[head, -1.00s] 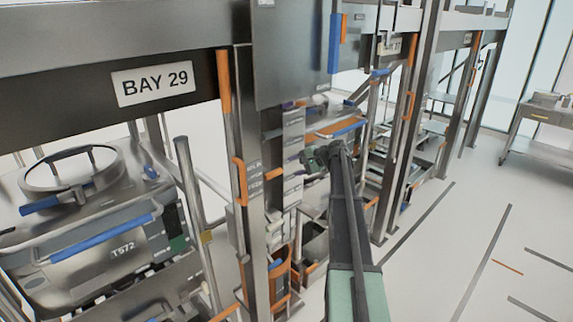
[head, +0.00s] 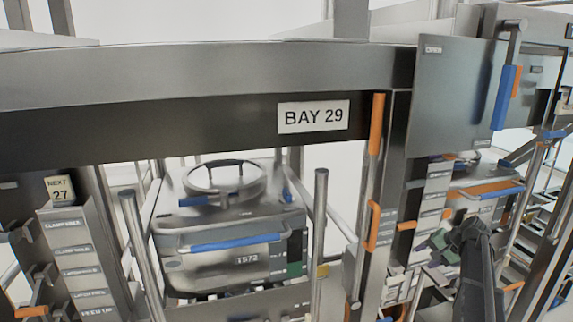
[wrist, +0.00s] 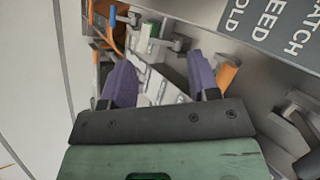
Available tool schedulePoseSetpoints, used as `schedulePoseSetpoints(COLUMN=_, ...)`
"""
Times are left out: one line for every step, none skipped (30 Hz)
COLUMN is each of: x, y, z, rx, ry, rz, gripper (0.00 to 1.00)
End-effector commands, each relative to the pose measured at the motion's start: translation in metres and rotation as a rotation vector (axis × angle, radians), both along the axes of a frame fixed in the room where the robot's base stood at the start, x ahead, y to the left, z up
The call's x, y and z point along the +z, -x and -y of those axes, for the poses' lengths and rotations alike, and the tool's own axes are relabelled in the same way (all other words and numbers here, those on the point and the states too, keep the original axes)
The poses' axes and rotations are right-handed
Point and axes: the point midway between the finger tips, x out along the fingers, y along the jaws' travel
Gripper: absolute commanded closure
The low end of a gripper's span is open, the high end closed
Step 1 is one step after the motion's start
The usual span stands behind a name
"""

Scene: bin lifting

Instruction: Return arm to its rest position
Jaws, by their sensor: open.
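My arm (head: 475,262) reaches up from the lower right of the head view, its end in front of the labelled panel right of the bay post. My gripper shows in the wrist view (wrist: 160,82) with two purple fingers spread apart and nothing between them. Behind the fingers in the wrist view are a grey panel with large lettering (wrist: 275,30), an orange handle (wrist: 227,72) and several small levers. In the head view the fingertips are too small to make out.
The BAY 29 frame (head: 240,68) spans the view. Posts with orange handles (head: 375,125) and a panel with a blue handle (head: 503,97) stand near my arm. Pale floor (wrist: 30,80) is clear at the wrist view's left.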

Motion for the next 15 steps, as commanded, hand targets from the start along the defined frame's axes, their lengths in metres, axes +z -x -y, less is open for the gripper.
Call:
schedulePoseSetpoints(x=-0.015, y=0.037, z=-0.054, rx=0.089, ry=0.082, rz=-0.053, gripper=0.45)
schedulePoseSetpoints(x=-0.023, y=0.055, z=-0.079, rx=0.146, ry=0.136, rz=-0.088, gripper=0.45)
schedulePoseSetpoints(x=-0.032, y=0.077, z=-0.111, rx=0.221, ry=0.204, rz=-0.131, gripper=0.45)
schedulePoseSetpoints(x=-0.038, y=0.096, z=-0.135, rx=0.278, ry=0.255, rz=-0.162, gripper=0.45)
schedulePoseSetpoints(x=-0.044, y=0.114, z=-0.158, rx=0.336, ry=0.308, rz=-0.190, gripper=0.45)
schedulePoseSetpoints(x=-0.050, y=0.140, z=-0.187, rx=0.413, ry=0.375, rz=-0.226, gripper=0.45)
schedulePoseSetpoints(x=-0.055, y=0.160, z=-0.209, rx=0.470, ry=0.424, rz=-0.249, gripper=0.45)
schedulePoseSetpoints(x=-0.058, y=0.178, z=-0.228, rx=0.522, ry=0.472, rz=-0.269, gripper=0.45)
schedulePoseSetpoints(x=-0.062, y=0.201, z=-0.251, rx=0.587, ry=0.528, rz=-0.288, gripper=0.45)
schedulePoseSetpoints(x=-0.065, y=0.216, z=-0.267, rx=0.630, ry=0.563, rz=-0.297, gripper=0.45)
schedulePoseSetpoints(x=-0.067, y=0.228, z=-0.282, rx=0.667, ry=0.593, rz=-0.301, gripper=0.45)
schedulePoseSetpoints(x=-0.069, y=0.238, z=-0.300, rx=0.711, ry=0.618, rz=-0.297, gripper=0.45)
schedulePoseSetpoints(x=-0.070, y=0.242, z=-0.312, rx=0.738, ry=0.625, rz=-0.289, gripper=0.45)
schedulePoseSetpoints(x=-0.071, y=0.242, z=-0.322, rx=0.761, ry=0.628, rz=-0.281, gripper=0.45)
schedulePoseSetpoints(x=-0.072, y=0.240, z=-0.332, rx=0.784, ry=0.631, rz=-0.273, gripper=0.45)
